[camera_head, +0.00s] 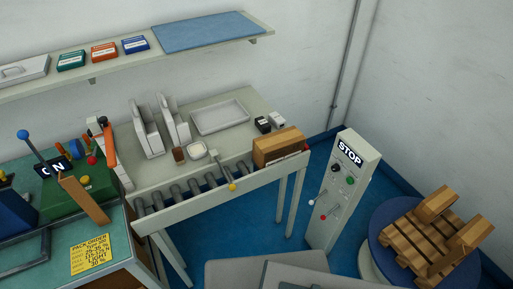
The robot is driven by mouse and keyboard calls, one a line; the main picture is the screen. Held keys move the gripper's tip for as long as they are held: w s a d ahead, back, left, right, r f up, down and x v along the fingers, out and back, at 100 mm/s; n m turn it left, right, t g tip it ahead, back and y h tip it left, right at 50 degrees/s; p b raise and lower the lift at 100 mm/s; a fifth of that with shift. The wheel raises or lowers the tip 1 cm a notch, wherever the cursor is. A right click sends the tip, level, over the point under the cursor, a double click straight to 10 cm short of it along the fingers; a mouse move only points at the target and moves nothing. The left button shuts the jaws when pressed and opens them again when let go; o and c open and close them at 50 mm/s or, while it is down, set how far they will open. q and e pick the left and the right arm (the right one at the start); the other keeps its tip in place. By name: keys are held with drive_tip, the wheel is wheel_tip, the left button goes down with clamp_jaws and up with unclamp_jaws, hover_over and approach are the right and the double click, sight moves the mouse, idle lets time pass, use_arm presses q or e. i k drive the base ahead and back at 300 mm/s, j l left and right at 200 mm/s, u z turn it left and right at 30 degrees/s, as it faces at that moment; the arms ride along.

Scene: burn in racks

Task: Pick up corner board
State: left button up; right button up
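A flat brown board (84,199) leans at a slant in front of a green box (97,192) on the left bench; it looks most like a corner board, but I cannot be sure. No gripper touches it. Neither of my grippers shows in the head view.
A roller conveyor (265,179) carries a brown carton (279,147) at its right end. A grey STOP post (343,190) stands right of it. A wooden pallet (425,240) sits on a round blue turntable (383,215). A yellow pack order note (90,254) lies on the left bench.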

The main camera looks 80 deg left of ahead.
sight(72, 184)
drive_tip(key=u, duration=4.5)
